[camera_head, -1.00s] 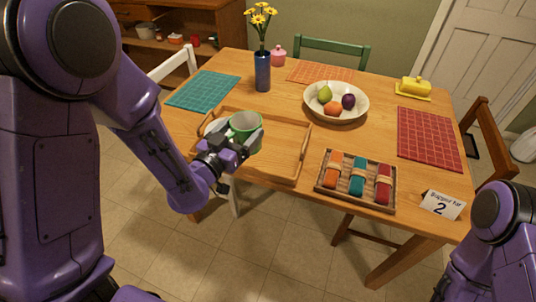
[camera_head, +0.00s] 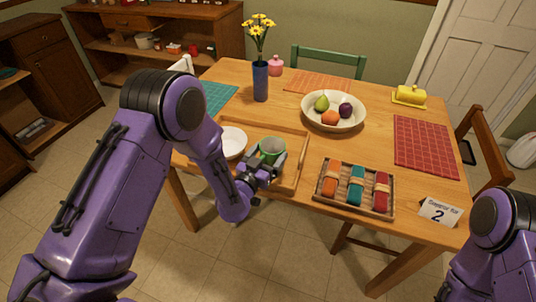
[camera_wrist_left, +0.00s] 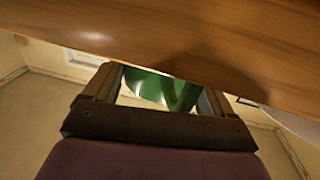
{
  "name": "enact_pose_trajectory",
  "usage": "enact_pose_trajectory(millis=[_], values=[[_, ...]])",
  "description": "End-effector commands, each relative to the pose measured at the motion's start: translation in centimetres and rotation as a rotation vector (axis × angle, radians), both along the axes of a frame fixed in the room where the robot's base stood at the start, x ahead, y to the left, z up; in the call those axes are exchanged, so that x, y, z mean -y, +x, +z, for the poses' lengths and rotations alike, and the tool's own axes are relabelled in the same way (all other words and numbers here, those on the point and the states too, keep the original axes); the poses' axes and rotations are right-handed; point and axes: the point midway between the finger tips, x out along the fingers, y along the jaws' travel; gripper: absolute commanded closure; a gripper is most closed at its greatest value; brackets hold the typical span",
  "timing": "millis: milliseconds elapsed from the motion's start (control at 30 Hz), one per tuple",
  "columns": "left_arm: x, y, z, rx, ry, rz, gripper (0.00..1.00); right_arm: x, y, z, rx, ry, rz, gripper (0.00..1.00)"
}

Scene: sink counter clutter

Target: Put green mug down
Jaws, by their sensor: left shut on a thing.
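The green mug (camera_head: 271,149) is held in my left gripper (camera_head: 266,163), over the right part of the wooden tray (camera_head: 298,160). In the head view I see its pale inside, and it looks about upright. I cannot tell whether its base touches the tray. In the left wrist view the mug (camera_wrist_left: 160,88) shows between the two fingers (camera_wrist_left: 160,100), partly hidden under a close wooden edge. A white plate (camera_head: 232,142) lies in the tray to the left of the mug, apart from it. My right gripper is out of view.
A box of rolled napkins (camera_head: 355,188) stands right of the tray. Behind are a blue vase of yellow flowers (camera_head: 261,78), a fruit bowl (camera_head: 334,110) and an orange placemat (camera_head: 318,80). A sign (camera_head: 439,211) and a red placemat (camera_head: 425,145) are at the right.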

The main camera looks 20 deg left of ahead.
Motion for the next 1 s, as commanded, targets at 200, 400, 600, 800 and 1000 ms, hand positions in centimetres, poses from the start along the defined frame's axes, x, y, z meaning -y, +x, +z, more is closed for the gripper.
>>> enact_pose_trajectory(millis=[200, 400, 600, 800, 1000], values=[[0.0, 0.0, -0.4, -0.001, 0.0, 0.0, 0.12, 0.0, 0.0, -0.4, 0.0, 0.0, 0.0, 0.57], [0.0, 0.0, -0.3, -0.001, 0.0, 0.0, 0.0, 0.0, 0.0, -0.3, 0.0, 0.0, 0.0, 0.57], [-0.1, -1.1, -0.2, -0.002, 0.001, -0.002, 0.0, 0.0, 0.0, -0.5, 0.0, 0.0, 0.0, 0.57], [-1.0, -6.2, -0.5, -0.003, 0.004, -0.003, 0.0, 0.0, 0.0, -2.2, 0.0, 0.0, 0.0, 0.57], [-1.7, -10.4, -0.3, -0.003, 0.002, -0.002, 0.0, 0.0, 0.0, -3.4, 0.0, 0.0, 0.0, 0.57]])
